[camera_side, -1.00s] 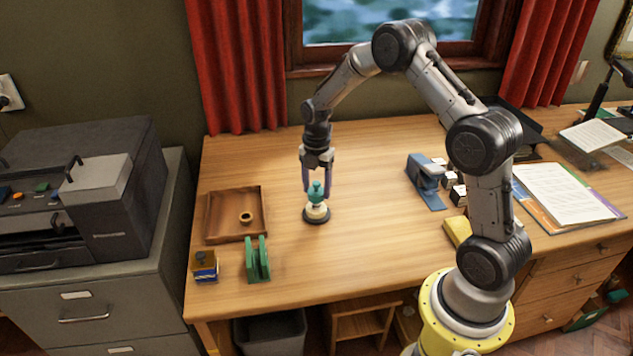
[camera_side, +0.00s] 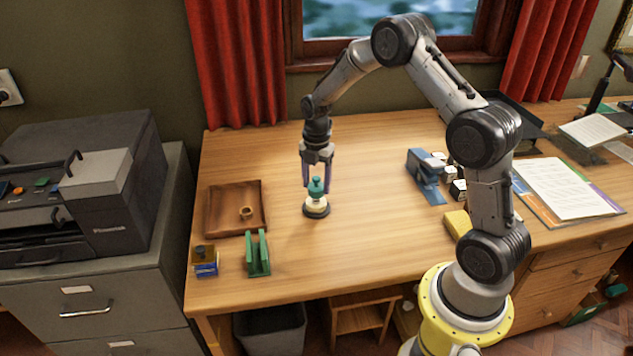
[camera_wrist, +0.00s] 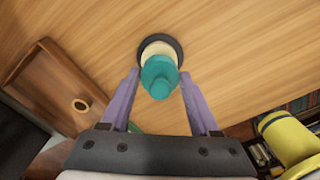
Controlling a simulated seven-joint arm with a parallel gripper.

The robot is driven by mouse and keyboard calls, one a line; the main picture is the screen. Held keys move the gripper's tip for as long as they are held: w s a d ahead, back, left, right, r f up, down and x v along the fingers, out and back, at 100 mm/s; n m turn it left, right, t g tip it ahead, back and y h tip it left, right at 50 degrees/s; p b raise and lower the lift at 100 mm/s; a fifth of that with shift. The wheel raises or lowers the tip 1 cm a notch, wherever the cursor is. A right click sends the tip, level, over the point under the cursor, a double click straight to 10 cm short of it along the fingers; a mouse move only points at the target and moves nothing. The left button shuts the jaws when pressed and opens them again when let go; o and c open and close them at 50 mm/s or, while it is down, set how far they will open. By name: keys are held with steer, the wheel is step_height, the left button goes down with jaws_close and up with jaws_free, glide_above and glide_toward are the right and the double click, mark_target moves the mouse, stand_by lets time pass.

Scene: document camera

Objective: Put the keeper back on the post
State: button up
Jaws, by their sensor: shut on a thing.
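The teal keeper (camera_side: 316,185), a rounded piece with a small knob on top, sits upright at the top of the cream stack or post (camera_side: 316,203) on a round dark base (camera_side: 317,214). My gripper (camera_side: 317,188) points down from above and is shut on the teal keeper, one purple finger on each side. In the wrist view the keeper (camera_wrist: 158,77) lies between the two fingers (camera_wrist: 158,80), over the cream part and dark base (camera_wrist: 172,43). The keeper hides most of the post, so I cannot tell whether it is fully seated.
A wooden tray (camera_side: 222,225) with a small wooden ring (camera_side: 246,213) lies left of the post. A green holder (camera_side: 258,255) and a blue box (camera_side: 205,264) stand at the front left. A blue stapler-like item (camera_side: 425,175) is to the right. The desk around the base is clear.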

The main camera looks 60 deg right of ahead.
steer(key=shift+f, duration=1.55)
stand_by(1.5)
stand_by(0.8)
steer(key=o, duration=1.1)
steer(key=shift+o, duration=0.2)
steer(key=shift+r, duration=0.15)
steer(key=shift+r, duration=0.9)
steer(key=o, duration=0.3)
